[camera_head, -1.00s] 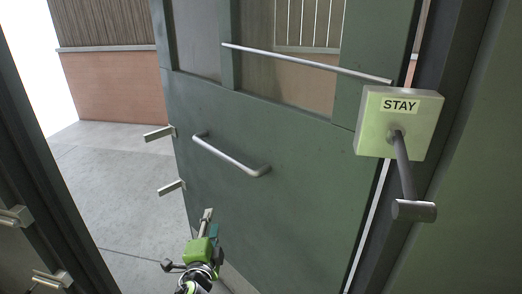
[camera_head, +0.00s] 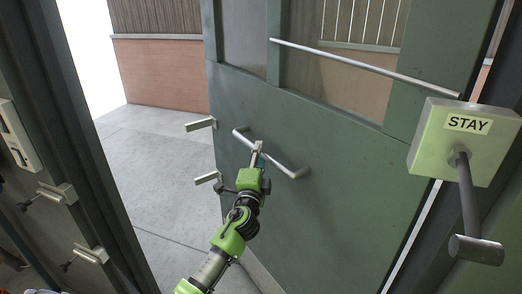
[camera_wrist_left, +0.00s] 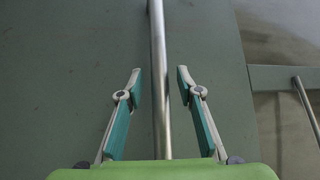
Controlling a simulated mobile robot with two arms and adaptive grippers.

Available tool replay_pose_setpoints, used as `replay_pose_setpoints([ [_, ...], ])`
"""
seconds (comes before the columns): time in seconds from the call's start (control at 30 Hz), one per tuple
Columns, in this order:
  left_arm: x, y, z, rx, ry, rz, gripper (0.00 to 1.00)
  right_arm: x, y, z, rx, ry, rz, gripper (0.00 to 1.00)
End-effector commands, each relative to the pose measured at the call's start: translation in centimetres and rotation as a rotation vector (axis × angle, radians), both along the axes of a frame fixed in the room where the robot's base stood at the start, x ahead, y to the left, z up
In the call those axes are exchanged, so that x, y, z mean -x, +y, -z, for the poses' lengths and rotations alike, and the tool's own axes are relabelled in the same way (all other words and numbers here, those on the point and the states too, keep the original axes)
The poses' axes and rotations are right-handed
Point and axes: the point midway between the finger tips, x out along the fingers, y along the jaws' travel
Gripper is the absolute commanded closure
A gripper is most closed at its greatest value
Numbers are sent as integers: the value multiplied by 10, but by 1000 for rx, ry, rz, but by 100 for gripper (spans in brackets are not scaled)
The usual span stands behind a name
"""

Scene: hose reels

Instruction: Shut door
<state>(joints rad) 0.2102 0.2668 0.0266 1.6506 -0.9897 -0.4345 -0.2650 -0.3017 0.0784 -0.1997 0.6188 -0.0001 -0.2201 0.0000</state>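The green door (camera_head: 330,150) stands open, swung away from the dark frame on the left. A silver pull handle (camera_head: 287,168) is fixed across its lower panel. My left gripper (camera_head: 258,149) is at this handle, its fingers overlapping the bar's middle in the head view. In the left wrist view, the two fingers (camera_wrist_left: 159,73) are open, one on each side of the silver bar (camera_wrist_left: 158,50), with a gap on both sides. Two metal latch bars (camera_head: 200,124) stick out from the door's free edge. My right gripper is not in view.
A pale box marked STAY (camera_head: 464,140) with a hanging lever (camera_head: 468,205) is at the right. A long rail (camera_head: 365,67) crosses the upper door. Metal catches (camera_head: 60,193) sit on the left frame (camera_head: 75,130). Bare floor (camera_head: 160,170) shows through the opening.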

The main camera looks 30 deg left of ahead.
Motion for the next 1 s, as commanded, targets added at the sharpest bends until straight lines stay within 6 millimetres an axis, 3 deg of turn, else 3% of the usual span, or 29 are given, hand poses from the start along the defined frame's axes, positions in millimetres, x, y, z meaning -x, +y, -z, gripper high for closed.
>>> replay_pose_setpoints([
  [0.2, -15, 7, -2, -1, 0, 0, 67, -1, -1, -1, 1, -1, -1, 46],
  [0.5, -17, 7, -2, -1, 1, 1, 67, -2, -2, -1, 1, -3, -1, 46],
  [0.63, -17, 7, -2, -1, 1, 1, 98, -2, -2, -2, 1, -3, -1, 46],
  [1.0, -13, 12, -1, 0, 2, -12, 100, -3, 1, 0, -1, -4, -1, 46],
])
